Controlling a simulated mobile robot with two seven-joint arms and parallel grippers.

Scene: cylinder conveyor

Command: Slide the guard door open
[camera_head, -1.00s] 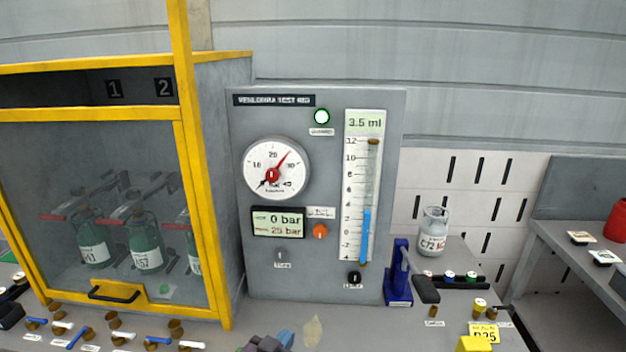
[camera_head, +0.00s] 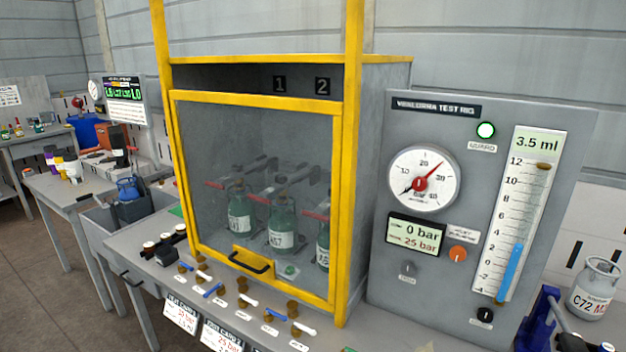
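The guard door (camera_head: 210,132) is a clear panel in a yellow frame on the front of a grey cabinet. It is down and covers the opening. Its black handle (camera_head: 250,262) sits on a yellow plate at the bottom edge. Behind the panel stand green cylinders (camera_head: 282,226) with white labels and red-ended clamps above them. Neither of my grippers shows in the head view.
The test rig panel (camera_head: 470,105) with a gauge and a lit guard lamp (camera_head: 486,130) stands right of the cabinet. Several valves and fittings (camera_head: 243,285) lie along the bench front below the door. A grey cylinder (camera_head: 594,288) stands at the far right.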

